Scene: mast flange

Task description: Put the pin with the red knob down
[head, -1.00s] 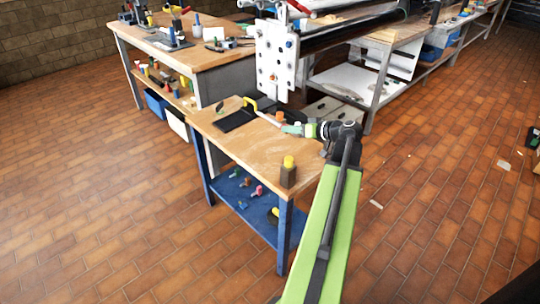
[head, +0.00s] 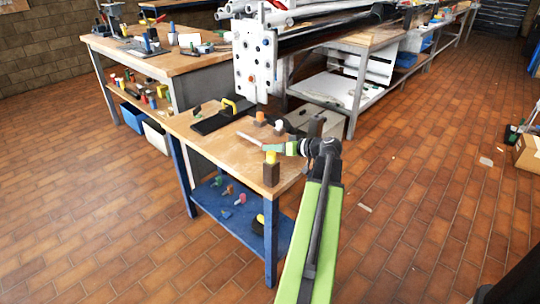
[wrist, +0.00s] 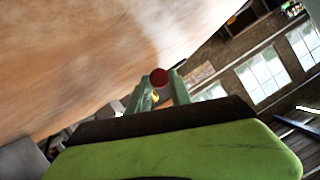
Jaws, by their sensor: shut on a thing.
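The pin with the red knob is in my gripper (wrist: 160,90). In the wrist view its round red knob (wrist: 159,77) shows between the two green fingertips. In the head view my gripper (head: 270,148) is over the right part of the small wooden table (head: 215,145). A thin pale shaft (head: 249,138) sticks out from it to the left, nearly level. The gripper is shut on the pin. I cannot tell whether the pin touches the tabletop. The wrist view shows the wooden surface close by, on the upper left.
A dark block with a yellow top (head: 271,170) stands near the table's front corner. Orange-topped pieces (head: 260,117) and a black tray (head: 205,124) with a yellow handle are farther back. A white holed plate (head: 255,65) stands behind. The left front of the tabletop is clear.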

